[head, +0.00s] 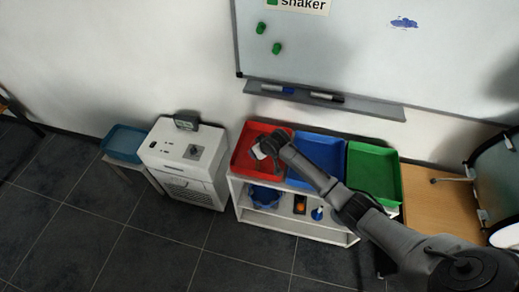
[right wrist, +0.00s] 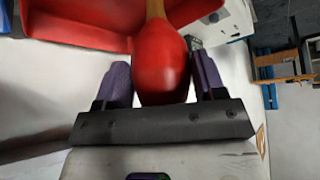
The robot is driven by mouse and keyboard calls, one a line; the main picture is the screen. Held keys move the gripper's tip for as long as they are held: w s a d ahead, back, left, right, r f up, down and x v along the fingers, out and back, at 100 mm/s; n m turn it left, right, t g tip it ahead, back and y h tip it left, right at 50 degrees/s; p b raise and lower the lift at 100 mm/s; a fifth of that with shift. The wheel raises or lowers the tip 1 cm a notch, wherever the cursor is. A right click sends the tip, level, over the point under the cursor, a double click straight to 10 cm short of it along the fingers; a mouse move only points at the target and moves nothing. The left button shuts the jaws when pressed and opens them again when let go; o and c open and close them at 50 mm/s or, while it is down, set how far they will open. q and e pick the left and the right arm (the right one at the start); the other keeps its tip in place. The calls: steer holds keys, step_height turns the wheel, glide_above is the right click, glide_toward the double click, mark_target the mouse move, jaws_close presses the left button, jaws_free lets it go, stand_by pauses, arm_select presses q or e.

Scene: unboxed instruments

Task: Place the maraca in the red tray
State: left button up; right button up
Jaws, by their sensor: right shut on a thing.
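The red maraca (right wrist: 163,62) is between the purple fingers of my right gripper (right wrist: 163,90) in the right wrist view, which is shut on its round head. Its wooden handle (right wrist: 155,9) points away toward the red tray. The red tray (head: 243,161) sits at the left end of the shelf top, and its wall also shows in the right wrist view (right wrist: 70,32). In the head view my right gripper (head: 262,150) is over the red tray. The maraca cannot be made out there against the red. My left gripper is not in view.
A blue tray (head: 304,178) and a green tray (head: 374,172) stand to the right of the red one. Lower shelves hold a blue container (head: 264,196) and small items. A white cabinet (head: 182,152) stands left. A whiteboard (head: 350,45) with a marker ledge (head: 360,107) hangs behind.

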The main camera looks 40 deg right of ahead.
steer(key=shift+f, duration=0.1)
steer(key=o, duration=0.9)
steer(key=shift+o, duration=0.2)
